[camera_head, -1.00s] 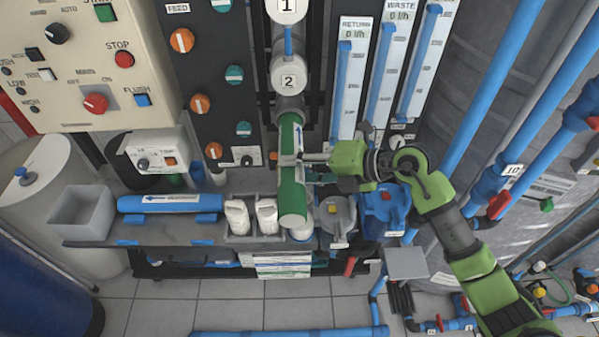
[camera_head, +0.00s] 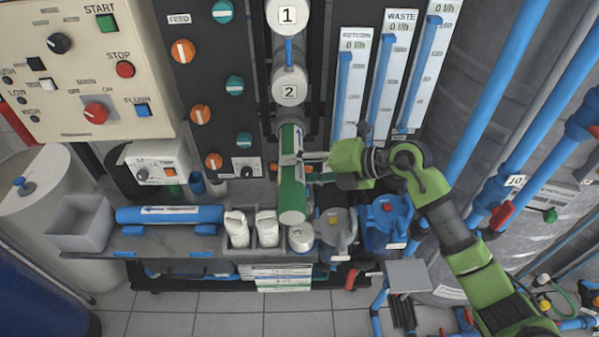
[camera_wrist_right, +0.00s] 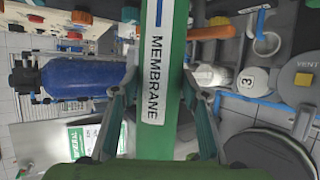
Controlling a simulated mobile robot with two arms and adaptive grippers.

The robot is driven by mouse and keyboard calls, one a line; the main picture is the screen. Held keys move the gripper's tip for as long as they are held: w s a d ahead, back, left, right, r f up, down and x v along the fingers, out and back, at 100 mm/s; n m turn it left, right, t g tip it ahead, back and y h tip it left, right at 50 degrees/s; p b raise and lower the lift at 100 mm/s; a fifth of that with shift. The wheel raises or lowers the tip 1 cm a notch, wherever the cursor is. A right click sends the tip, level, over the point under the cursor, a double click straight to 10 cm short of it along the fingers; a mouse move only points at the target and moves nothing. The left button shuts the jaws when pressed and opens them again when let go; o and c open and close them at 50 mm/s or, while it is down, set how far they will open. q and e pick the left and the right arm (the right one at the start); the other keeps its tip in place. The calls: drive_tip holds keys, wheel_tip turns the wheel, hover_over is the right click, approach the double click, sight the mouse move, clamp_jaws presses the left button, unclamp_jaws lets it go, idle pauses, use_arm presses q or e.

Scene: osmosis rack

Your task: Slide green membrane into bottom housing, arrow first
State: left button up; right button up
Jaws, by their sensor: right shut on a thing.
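The green membrane (camera_head: 292,190) is a green cylinder with a white band, held below the row of grey housings. Its upper end meets the open mouth of the bottom housing (camera_head: 290,113); I cannot tell how deep it sits. My right gripper (camera_head: 297,168) is shut around the membrane's middle from the right. In the right wrist view the membrane (camera_wrist_right: 158,65) runs upright between the fingers, with its MEMBRANE label and part of a blue mark showing. A cap marked 3 (camera_head: 301,237) stands on the bench just below the membrane's lower end. My left gripper is not in view.
The grey bench (camera_head: 180,238) carries a blue membrane (camera_head: 170,214), a grey bin (camera_head: 82,222), white bottles (camera_head: 237,229), a grey pot (camera_head: 336,228) and a blue pot (camera_head: 386,222). Flow meters (camera_head: 383,80) stand right of the housings, valve knobs to the left.

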sight(301, 151)
drive_tip(key=shift+w+b, duration=1.15)
drive_tip(key=shift+w, duration=1.75)
drive_tip(key=shift+r, duration=0.1)
